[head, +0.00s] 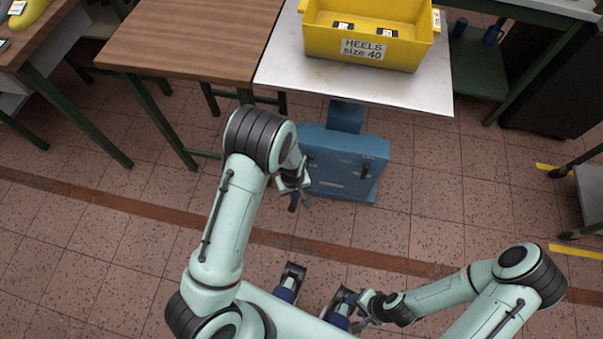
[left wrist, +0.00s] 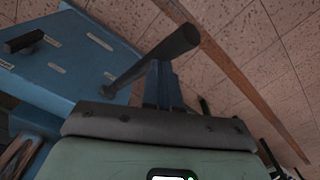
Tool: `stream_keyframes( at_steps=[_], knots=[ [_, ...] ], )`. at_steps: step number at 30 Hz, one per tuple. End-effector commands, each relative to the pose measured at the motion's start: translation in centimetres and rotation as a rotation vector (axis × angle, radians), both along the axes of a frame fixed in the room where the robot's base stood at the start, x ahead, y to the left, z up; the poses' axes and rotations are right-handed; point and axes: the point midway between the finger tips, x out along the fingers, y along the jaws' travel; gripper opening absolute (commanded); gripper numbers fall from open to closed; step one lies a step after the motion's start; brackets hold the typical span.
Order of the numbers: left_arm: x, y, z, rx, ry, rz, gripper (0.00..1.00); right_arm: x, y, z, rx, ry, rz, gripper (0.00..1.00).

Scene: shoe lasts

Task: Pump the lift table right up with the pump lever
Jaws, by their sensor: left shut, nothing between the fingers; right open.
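The lift table has a pale metal top (head: 345,88) on a blue column and a blue base box (head: 345,160). The pump lever (left wrist: 150,58) is a dark bar with a thicker end, sticking out from the blue box in the left wrist view. In the head view my left arm and gripper mostly hide it. My left gripper (head: 299,196) is shut and empty at the left front of the box. Its fingers (left wrist: 162,85) show close to the lever; I cannot tell whether they touch it. My right gripper (head: 362,314) is open, low at the front, away from the table.
A yellow crate (head: 337,40) labelled HEELS size 40 stands on the lift top. A wooden table (head: 195,40) adjoins it on the left. A short dark handle (left wrist: 22,42) sits on the box. A green-framed bench stands at the back right.

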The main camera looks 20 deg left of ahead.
Motion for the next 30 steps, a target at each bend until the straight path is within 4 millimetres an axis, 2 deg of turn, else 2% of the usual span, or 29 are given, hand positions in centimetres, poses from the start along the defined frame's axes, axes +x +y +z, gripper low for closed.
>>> stream_keyframes(
  at_steps=[1,10,17,20,24,30],
  knots=[
    [-0.5,-0.2,1.2,-0.001,0.001,0.000,0.00,0.3,0.0,1.1,0.000,-0.004,0.000,0.47],
    [-3.2,-0.8,4.6,-0.001,-0.002,-0.001,0.00,1.3,0.0,3.9,0.000,-0.016,0.000,0.47],
    [-4.3,-1.1,5.5,0.000,-0.001,0.001,0.00,1.6,0.0,4.6,0.000,-0.019,0.000,0.47],
    [-4.3,-1.0,5.4,0.000,-0.001,0.001,0.00,0.9,0.0,4.2,0.003,0.002,0.005,0.47],
    [-5.3,-1.4,8.6,-0.001,-0.005,0.001,0.00,2.3,0.0,6.9,0.002,-0.014,0.003,0.47],
    [-6.9,-1.8,12.2,-0.001,-0.006,-0.001,0.00,4.2,0.0,9.7,0.003,-0.036,0.004,0.47]
  ],
)
